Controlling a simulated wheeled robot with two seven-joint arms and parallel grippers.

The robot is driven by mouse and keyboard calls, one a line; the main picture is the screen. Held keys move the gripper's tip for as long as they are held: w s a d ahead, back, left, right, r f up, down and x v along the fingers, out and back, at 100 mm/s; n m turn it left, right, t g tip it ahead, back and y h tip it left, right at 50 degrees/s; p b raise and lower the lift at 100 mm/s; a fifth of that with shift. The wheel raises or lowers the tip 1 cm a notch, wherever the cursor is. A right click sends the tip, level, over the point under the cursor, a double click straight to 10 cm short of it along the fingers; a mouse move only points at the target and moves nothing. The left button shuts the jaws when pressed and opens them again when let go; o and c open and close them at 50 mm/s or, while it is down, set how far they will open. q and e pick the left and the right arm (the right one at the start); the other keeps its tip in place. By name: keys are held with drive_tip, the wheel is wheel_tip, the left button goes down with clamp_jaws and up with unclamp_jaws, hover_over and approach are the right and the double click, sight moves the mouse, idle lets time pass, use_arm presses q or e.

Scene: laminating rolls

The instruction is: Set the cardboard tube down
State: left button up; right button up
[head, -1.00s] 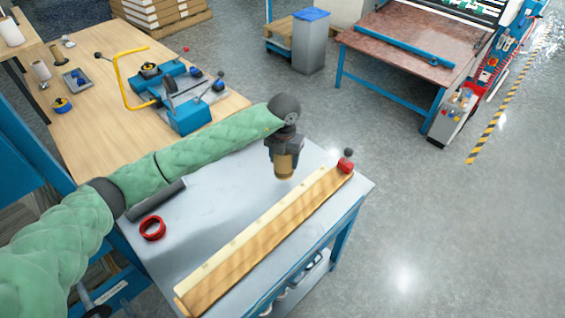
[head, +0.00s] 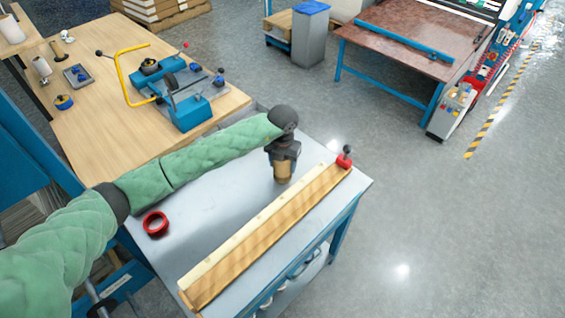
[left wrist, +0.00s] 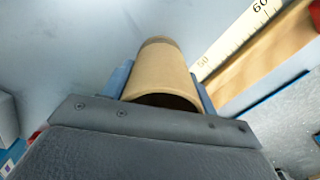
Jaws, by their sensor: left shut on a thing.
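The cardboard tube (head: 283,172) is a short brown cylinder held upright under my left gripper (head: 283,160) in the head view. In the left wrist view the tube (left wrist: 162,80) sits between the two fingers of the left gripper (left wrist: 163,88), its open near end towards the camera. The left gripper is shut on it. The tube is over or on the grey table top (head: 225,205), just left of the wooden ruler rail; I cannot tell whether its lower end touches. My right gripper is not in view.
A wooden rail with a scale (head: 265,235) lies along the table's right edge, with a red clamp (head: 344,160) at its far end. The table's middle is clear. A wooden bench (head: 110,130) with blue tools stands behind.

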use_arm(q)
drive_tip(key=shift+f, duration=0.15)
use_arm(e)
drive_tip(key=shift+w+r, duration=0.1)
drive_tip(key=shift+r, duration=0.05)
use_arm(q)
drive_tip(key=o, duration=1)
drive_tip(key=shift+r, duration=0.2)
drive_tip(key=shift+r, duration=0.3)
drive_tip(key=shift+r+b, duration=0.55)
drive_tip(key=shift+r, duration=0.05)
wheel_tip(320, 180, up, 10)
drive_tip(key=b, duration=0.4)
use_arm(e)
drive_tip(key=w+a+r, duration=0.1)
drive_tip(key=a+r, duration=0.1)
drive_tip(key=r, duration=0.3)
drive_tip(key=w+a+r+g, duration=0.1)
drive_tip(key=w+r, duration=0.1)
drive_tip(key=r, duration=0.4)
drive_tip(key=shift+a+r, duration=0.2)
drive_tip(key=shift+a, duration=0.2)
